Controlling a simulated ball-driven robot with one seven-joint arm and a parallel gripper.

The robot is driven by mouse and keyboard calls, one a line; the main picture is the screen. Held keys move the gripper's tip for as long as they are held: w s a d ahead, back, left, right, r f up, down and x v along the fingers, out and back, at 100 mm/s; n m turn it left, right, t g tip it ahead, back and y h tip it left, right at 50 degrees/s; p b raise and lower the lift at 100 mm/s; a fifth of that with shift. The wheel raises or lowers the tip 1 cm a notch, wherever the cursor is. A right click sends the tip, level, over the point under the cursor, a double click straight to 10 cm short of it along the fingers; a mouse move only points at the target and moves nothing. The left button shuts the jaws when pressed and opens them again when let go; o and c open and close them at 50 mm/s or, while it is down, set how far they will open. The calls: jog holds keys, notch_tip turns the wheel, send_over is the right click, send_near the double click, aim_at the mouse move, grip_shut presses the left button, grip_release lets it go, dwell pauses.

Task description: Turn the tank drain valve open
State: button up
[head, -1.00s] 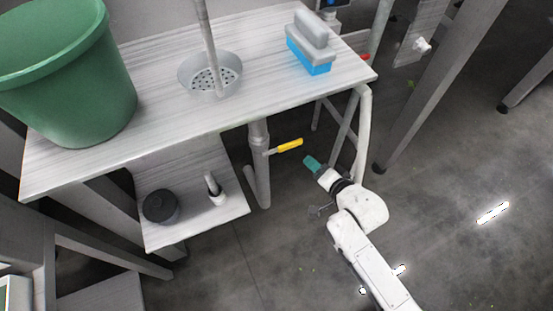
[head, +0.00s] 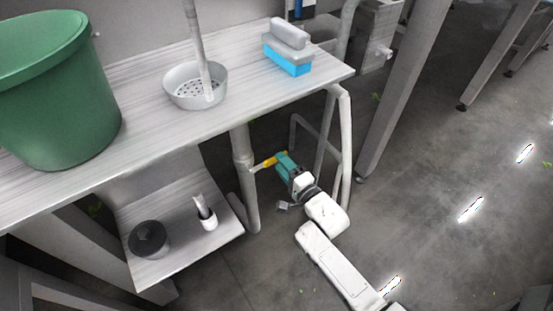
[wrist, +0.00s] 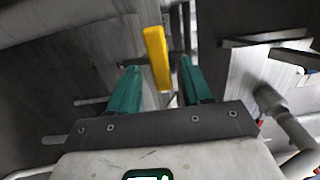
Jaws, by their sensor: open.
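The drain valve has a yellow lever handle (head: 267,162) on the grey vertical drain pipe (head: 243,158) under the table. In the wrist view the yellow handle (wrist: 157,58) stands between the two teal fingers of my gripper (wrist: 158,88), with gaps on both sides. My gripper (head: 282,160) is open, at the outer end of the handle in the head view, where its fingers hide part of the handle. The valve body is small and partly hidden.
A green tank (head: 60,95) and a blue-and-grey brush (head: 288,48) stand on the table. A lower shelf (head: 180,262) holds a black round object (head: 149,238) and a white cup (head: 208,220). Table legs stand close to my arm.

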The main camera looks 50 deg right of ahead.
jog(key=shift+x, duration=1.8)
jog(key=shift+c, duration=0.4)
grip_shut()
